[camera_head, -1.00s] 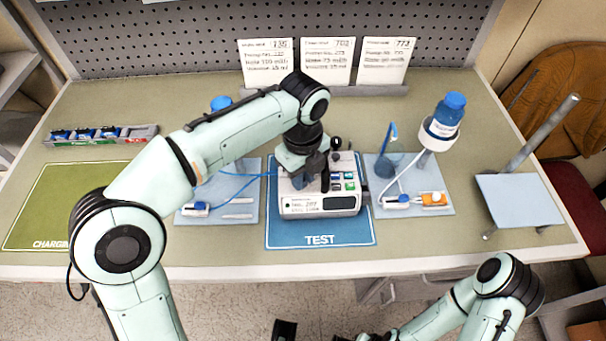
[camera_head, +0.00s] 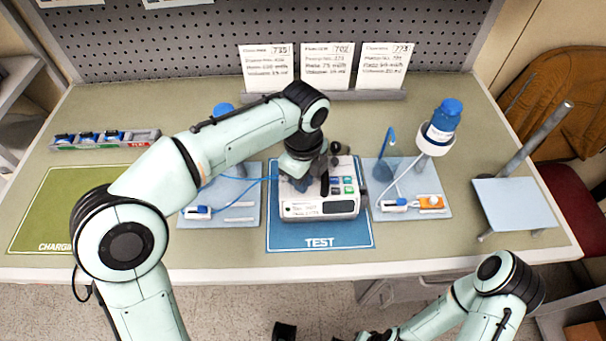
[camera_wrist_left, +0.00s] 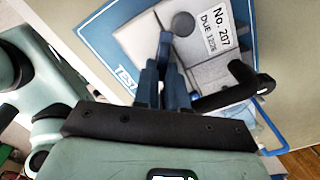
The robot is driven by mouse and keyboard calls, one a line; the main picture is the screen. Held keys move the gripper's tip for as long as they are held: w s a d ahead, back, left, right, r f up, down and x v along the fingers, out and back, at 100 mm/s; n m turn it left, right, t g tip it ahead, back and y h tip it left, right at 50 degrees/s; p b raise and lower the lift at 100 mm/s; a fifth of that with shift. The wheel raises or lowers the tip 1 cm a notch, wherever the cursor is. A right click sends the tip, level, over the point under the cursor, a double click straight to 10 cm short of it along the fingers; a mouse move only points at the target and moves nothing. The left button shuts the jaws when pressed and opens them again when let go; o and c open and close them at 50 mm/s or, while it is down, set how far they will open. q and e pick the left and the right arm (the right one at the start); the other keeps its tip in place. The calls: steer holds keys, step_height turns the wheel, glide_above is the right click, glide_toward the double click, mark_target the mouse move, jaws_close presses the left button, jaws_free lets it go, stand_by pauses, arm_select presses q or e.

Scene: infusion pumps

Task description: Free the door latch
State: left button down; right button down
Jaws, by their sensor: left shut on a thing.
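The white infusion pump (camera_head: 320,208) stands on the blue TEST mat (camera_head: 290,242) in the head view. In the left wrist view the pump (camera_wrist_left: 200,68) shows a "No. 207" label and a round grey knob. My left gripper (camera_head: 304,184) is down at the pump's left part. In the left wrist view its blue fingers (camera_wrist_left: 165,68) are shut on a thin dark part (camera_wrist_left: 164,44), which looks like the door latch; the fingers hide most of it. A black handle (camera_wrist_left: 235,92) is beside the fingers. My right arm is low at the right; its gripper's jaws are not clear.
Trays (camera_head: 240,219) with tubing lie either side of the mat. A blue-capped bottle (camera_head: 441,120) stands in a holder behind the right tray. A green CHARGING mat (camera_head: 60,210) and a rack (camera_head: 105,140) are at left. Three cards (camera_head: 328,65) stand at the back.

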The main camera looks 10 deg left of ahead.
arm_select(q)
steer(key=n+p, duration=0.1)
steer(key=n, duration=0.2)
steer(key=shift+w+r+n+p, duration=0.1)
steer(key=shift+n+p, duration=0.2)
steer(key=shift+p, duration=0.1)
steer(key=shift+w+n+p, duration=0.15)
steer(key=shift+n+p, duration=0.45)
steer(key=shift+n, duration=1.4)
arm_select(e)
steer(key=shift+w+r, duration=0.25)
steer(key=shift+r, duration=0.4)
steer(key=shift+w+r, duration=0.3)
steer(key=shift+r, duration=0.3)
steer(key=shift+w+r, duration=0.25)
steer(key=shift+r, duration=0.4)
arm_select(q)
steer(key=c, duration=1.5)
jaws_free()
steer(key=shift+o, duration=0.2)
